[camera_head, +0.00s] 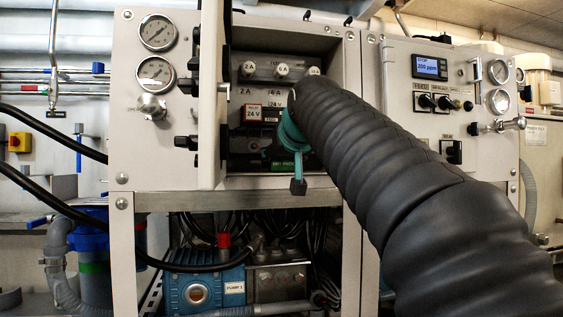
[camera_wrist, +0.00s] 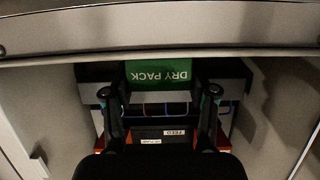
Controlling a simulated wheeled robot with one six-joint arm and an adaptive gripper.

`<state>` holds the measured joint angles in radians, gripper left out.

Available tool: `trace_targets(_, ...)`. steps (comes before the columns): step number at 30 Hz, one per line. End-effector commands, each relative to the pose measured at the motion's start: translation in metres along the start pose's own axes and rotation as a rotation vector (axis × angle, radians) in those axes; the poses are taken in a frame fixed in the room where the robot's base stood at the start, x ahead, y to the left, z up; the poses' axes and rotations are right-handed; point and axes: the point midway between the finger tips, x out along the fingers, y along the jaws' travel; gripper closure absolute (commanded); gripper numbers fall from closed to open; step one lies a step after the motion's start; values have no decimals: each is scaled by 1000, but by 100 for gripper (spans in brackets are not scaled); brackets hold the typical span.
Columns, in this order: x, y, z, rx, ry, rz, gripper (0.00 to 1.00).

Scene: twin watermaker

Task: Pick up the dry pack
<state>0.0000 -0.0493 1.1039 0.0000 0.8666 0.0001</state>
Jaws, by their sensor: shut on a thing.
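The dry pack (camera_wrist: 158,72) is a green block with white lettering, upside down in the wrist view. In the head view its green face (camera_head: 284,165) shows low in the open cabinet, partly covered by my gripper (camera_head: 296,170). In the wrist view my gripper (camera_wrist: 159,93) has one dark finger on each side of the pack's lower part, and it is shut on the pack. The exact contact at the fingertips is hard to see. Whether the pack is clear of the cabinet floor cannot be told.
The open cabinet door (camera_head: 211,95) stands just left of the opening. Fuse holders (camera_head: 282,70) and a 24 V relay (camera_head: 253,113) sit inside, close to my arm. A metal sill (camera_head: 200,200) runs below, above a blue pump (camera_head: 205,283). A control panel (camera_head: 440,110) is at right.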

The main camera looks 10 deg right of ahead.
Motion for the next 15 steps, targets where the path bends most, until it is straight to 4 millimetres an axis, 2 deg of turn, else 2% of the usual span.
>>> trace_targets(5, -9, 0, -18, 0, 2, 0, 77)
trace_targets(15, -26, 0, -65, 0, 2, 0, 77)
